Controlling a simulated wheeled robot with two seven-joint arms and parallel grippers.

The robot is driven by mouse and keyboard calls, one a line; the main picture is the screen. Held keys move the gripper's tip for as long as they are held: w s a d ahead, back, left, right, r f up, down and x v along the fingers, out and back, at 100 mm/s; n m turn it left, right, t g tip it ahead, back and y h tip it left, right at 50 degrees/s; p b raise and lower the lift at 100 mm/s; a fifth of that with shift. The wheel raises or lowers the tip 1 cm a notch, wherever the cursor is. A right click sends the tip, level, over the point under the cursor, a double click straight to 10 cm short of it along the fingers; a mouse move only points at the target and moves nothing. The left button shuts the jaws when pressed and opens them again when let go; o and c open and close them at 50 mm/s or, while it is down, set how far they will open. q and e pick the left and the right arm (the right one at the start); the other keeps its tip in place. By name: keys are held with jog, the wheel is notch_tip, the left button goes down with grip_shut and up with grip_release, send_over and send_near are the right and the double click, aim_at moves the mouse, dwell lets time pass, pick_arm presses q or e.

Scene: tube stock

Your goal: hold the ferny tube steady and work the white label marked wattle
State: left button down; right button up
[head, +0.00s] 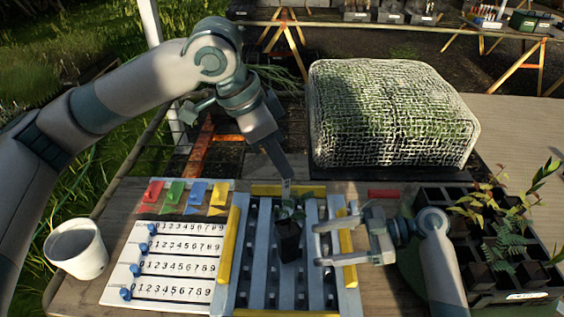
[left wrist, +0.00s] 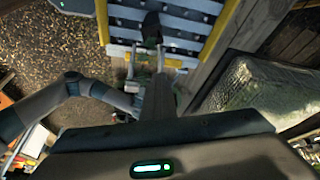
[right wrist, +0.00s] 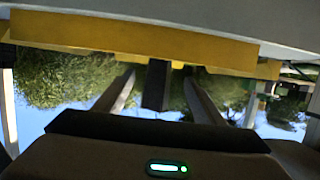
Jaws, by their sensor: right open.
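A dark tube (head: 288,244) with a small green plant stands in the blue-grey slatted rack (head: 262,285); the right wrist view shows a dark tube (right wrist: 156,84) ahead, between the fingers. My right gripper (head: 318,243) is open, its fingers pointing left at the tube with a gap in the head view. My left gripper (head: 284,178) comes down from above, fingers together, just above the plant. A thin pale strip, seemingly the white label (head: 287,183), shows at its fingertips; its writing is too small to read. The left wrist view shows the tube (left wrist: 151,28) beyond the fingers.
A white number board (head: 178,257) with blue pegs and coloured tags lies left of the rack, beside a white cup (head: 76,250). A mesh-covered green block (head: 390,115) sits behind. A dark tray (head: 505,292) of seedlings stands at right. A red block (head: 383,193) lies behind my right gripper.

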aim_at(293, 249)
jog(key=shift+x, duration=4.2)
jog(key=c, duration=0.9)
